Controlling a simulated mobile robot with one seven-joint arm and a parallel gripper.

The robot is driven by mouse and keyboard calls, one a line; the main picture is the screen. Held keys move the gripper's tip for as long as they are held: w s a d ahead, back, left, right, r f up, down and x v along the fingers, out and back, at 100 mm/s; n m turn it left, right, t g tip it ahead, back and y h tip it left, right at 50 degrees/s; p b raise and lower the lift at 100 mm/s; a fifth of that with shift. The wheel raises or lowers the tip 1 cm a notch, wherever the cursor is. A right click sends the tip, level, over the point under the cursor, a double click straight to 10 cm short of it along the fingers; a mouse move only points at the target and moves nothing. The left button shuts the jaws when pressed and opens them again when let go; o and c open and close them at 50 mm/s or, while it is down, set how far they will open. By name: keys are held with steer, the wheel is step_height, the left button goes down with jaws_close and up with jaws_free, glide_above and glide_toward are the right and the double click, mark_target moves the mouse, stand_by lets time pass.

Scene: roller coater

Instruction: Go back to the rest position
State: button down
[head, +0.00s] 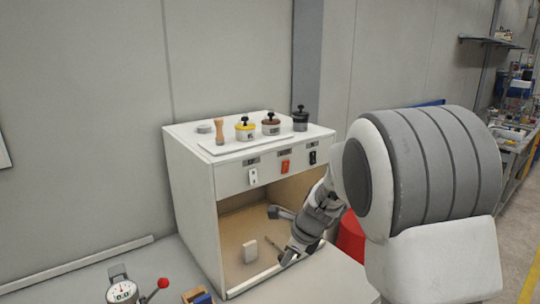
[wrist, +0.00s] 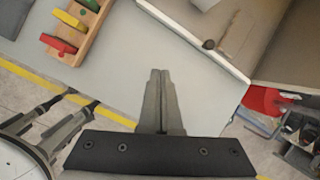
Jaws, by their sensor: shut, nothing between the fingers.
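My gripper (wrist: 160,73) shows in the wrist view with its two fingers together and nothing between them. The fingers are over the bare grey table top (wrist: 200,80). In the head view my arm reaches in from the right, and its end is low at the front of the open white cabinet (head: 190,190). The fingertips are hard to make out there. In the wrist view the cabinet's front edge (wrist: 195,42) lies ahead and to the right of the fingers, apart from them.
A pale block (head: 249,251) and a thin rod (head: 273,248) are inside the cabinet. Lidded jars (head: 271,127) stand on its top. A dial gauge (head: 122,291) and red-knobbed lever (head: 162,283) are at front left. A wooden rack (wrist: 82,35) holds coloured pieces.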

steer(key=s+d+r+n+h, duration=0.1)
steer(key=s+d+r+n, duration=0.2)
steer(key=s+n, duration=0.4)
steer(key=s+d+r+n+t+h, duration=0.1)
steer(key=s+d+r+n, duration=0.2)
steer(key=s, duration=0.9)
steer(key=s+d+r+n+t+h, duration=0.1)
steer(key=s+d+r+n, duration=0.2)
steer(key=s+r+n, duration=0.5)
steer(key=s+n, duration=0.1)
steer(key=n, duration=0.4)
steer(key=shift+s+d+r, duration=0.15)
steer(key=shift+d, duration=0.15)
